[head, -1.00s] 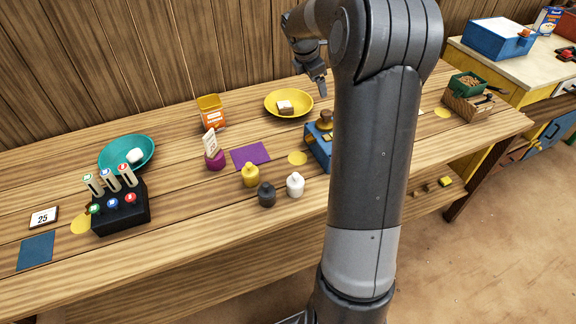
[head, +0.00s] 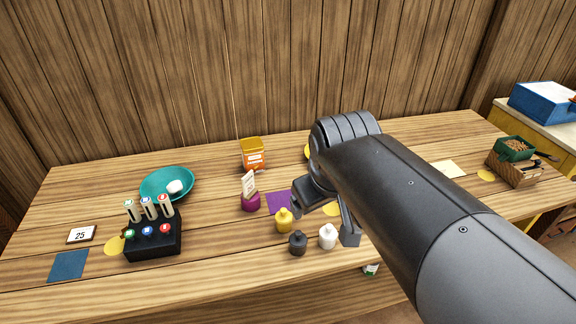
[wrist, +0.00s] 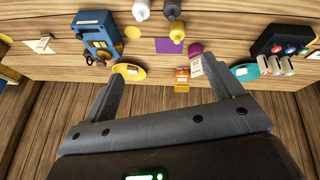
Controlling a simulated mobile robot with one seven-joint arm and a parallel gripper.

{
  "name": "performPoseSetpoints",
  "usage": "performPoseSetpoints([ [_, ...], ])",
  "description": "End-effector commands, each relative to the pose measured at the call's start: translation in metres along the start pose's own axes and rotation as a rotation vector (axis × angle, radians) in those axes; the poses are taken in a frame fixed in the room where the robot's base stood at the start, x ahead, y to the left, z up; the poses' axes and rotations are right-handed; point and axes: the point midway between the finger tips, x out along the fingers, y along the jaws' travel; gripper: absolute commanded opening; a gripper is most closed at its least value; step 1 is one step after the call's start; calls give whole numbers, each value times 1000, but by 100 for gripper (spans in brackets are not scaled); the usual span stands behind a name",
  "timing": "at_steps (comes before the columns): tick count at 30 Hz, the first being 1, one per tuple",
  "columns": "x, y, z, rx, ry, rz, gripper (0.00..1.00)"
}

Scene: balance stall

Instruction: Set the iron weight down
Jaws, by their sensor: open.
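The iron weight, a dark squat piece with a knob on top (head: 298,242), stands upright on the wooden table near its front. It also shows at the top edge of the wrist view (wrist: 172,9). A yellow weight (head: 284,221) stands just behind it and a white weight (head: 327,236) to its right. My gripper (head: 328,213) is open, and nothing shows between its fingers. In the head view it appears close to the weights. In the wrist view its fingers (wrist: 168,84) point toward the table with the weights beyond them, apart from the iron weight.
A black marker stand (head: 153,243), teal bowl (head: 150,189) and orange box (head: 253,154) are further left. My arm hides much of the right side. A blue device (wrist: 97,35) shows in the wrist view.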

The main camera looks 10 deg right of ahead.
Motion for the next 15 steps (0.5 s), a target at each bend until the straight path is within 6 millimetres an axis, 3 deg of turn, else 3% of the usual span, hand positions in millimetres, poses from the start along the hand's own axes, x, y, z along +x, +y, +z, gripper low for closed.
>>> performPoseSetpoints([
  [3,-5,-18,26,125,32,-45,85],
  [6,-5,-26,39,197,44,-73,85],
  [15,-5,-31,46,244,49,-91,85],
])
